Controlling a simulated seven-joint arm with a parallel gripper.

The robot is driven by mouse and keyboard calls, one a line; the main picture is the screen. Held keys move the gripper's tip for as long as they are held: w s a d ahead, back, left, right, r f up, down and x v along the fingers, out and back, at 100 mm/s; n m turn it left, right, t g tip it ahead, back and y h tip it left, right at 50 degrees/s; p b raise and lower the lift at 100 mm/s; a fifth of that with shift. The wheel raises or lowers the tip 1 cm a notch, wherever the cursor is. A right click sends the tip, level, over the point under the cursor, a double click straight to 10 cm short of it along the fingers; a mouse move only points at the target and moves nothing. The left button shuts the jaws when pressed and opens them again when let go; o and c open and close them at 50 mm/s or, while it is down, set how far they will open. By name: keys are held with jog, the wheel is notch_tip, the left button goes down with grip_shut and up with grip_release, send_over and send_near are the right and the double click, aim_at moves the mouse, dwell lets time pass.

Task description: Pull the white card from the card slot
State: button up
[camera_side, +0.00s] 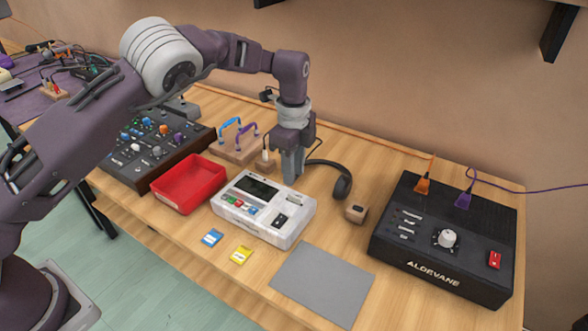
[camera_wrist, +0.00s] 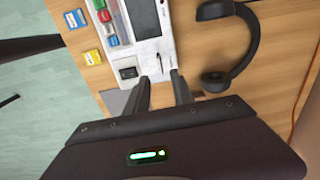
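A white-grey device (camera_side: 255,215) with a dark screen, coloured buttons and a slot at its right end stands on the table. A small pale piece at the slot (camera_side: 295,199) looks like the white card, but it is too small to be sure. My gripper (camera_side: 291,178) points down just behind and above the slot end. In the wrist view my gripper (camera_wrist: 160,78) has its two fingers apart with nothing held between them. The device (camera_wrist: 147,38) lies ahead of them, and the card is not clearly made out there.
A red tray (camera_side: 188,184) is left of the device. A blue card (camera_side: 212,238), a yellow card (camera_side: 241,255) and a grey mat (camera_side: 322,283) lie in front.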

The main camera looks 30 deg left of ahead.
notch_tip(320, 180, down, 7)
jog(key=shift+f, duration=0.2)
jog(key=shift+c, duration=0.4)
grip_shut()
jog(key=shift+r, duration=0.1)
jog(key=shift+r, duration=1.55)
jog(key=shift+r, duration=1.5)
